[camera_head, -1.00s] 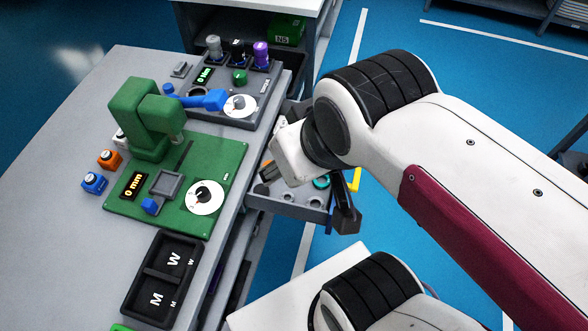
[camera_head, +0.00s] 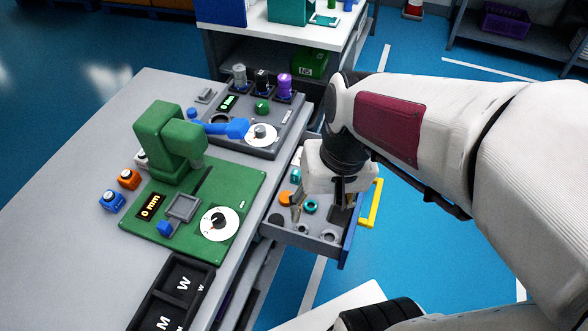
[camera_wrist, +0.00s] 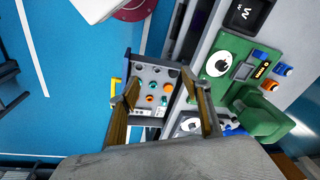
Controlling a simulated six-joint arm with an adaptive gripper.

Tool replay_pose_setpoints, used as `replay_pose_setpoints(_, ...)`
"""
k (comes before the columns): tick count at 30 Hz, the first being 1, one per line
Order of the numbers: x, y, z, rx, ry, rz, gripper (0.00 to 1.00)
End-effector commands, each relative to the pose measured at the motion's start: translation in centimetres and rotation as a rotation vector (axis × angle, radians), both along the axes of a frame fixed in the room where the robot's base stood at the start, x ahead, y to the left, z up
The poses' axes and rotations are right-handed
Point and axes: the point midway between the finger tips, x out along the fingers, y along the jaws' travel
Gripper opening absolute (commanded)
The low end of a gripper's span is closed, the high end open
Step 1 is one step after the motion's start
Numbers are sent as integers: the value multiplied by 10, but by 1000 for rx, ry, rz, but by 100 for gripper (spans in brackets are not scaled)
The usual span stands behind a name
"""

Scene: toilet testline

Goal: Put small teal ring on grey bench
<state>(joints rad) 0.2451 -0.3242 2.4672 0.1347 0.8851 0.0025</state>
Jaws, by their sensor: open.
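In the wrist view, teal pieces (camera_wrist: 163,100) show between the fingers; I cannot tell which is the small ring. My gripper (camera_head: 319,205) is open and empty above the drawer, fingers pointing down. It also shows in the wrist view (camera_wrist: 159,80). The grey bench (camera_head: 85,150) stands left of the drawer.
Orange rings (camera_head: 285,198) and grey rings (camera_head: 329,236) share the drawer, which has a yellow handle (camera_head: 372,204). On the bench are a green gauge station (camera_head: 180,190), a dark device panel (camera_head: 262,140) and a black W/M tray (camera_head: 175,290). The bench's left side is bare.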

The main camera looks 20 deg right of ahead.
Motion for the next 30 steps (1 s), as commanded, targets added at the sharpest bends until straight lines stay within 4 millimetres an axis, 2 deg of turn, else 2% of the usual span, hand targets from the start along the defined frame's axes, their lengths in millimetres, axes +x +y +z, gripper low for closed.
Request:
replay_pose_setpoints(18, 38, 0, -66, 279, 168, -391, 48)
replay_pose_setpoints(30, 70, -9, -113, 452, 243, -720, 48)
